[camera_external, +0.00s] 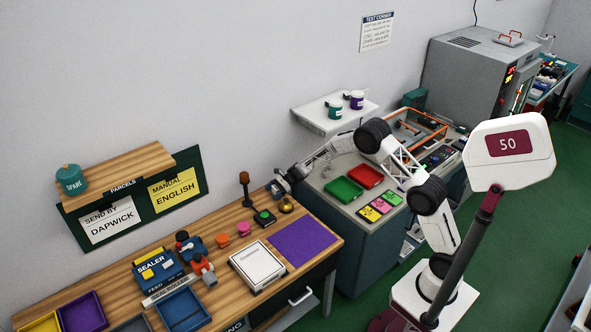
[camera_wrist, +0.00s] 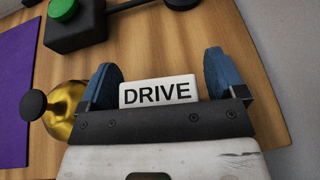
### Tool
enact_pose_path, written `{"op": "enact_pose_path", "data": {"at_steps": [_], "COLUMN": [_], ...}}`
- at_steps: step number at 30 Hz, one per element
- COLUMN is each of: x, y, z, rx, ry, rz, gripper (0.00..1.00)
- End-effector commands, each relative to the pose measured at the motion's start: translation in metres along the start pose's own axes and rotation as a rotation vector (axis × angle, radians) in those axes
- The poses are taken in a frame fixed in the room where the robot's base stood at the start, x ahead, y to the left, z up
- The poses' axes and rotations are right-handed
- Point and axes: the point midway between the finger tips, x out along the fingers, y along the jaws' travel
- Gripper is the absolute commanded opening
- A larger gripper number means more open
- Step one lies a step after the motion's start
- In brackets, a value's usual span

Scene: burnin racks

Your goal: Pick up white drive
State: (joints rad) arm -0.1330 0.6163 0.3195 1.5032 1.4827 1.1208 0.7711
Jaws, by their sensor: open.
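The white drive (camera_wrist: 158,92), a white block marked DRIVE, shows in the wrist view over the wooden bench. My gripper (camera_wrist: 160,74) is open, with one blue finger on each side of the drive. A gap shows on each side of the drive, wider on the right. The drive's lower part is hidden behind the gripper body. In the external view my gripper (camera_external: 279,187) is low at the bench's far right end. I cannot make out the drive there.
A brass bell (camera_wrist: 66,108) stands close to the left finger. A green button on a black box (camera_wrist: 70,22) and a purple mat (camera_wrist: 15,90) lie beyond it. The wooden bench (camera_external: 216,228) also holds a white box (camera_external: 257,265). Right of my gripper is bare wood.

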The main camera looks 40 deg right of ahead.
Motion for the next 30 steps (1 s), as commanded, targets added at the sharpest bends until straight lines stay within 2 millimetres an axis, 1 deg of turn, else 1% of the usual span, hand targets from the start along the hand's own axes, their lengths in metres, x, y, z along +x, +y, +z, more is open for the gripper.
{"op": "enact_pose_path", "data": {"at_steps": [2,12,13,23,26,30], "x": [0.000,0.000,0.000,-0.001,-0.004,-0.009], "y": [0.000,0.000,0.000,0.000,0.000,0.000], "z": [0.000,0.000,0.000,0.003,0.009,0.021], "rx": [0.000,0.000,0.000,-0.001,-0.001,-0.001], "ry": [0.000,0.000,0.000,0.000,0.000,0.000], "rz": [0.000,0.000,0.000,0.000,0.000,-0.001], "gripper": [0.88,0.36,0.34,0.34,0.34,0.34]}}
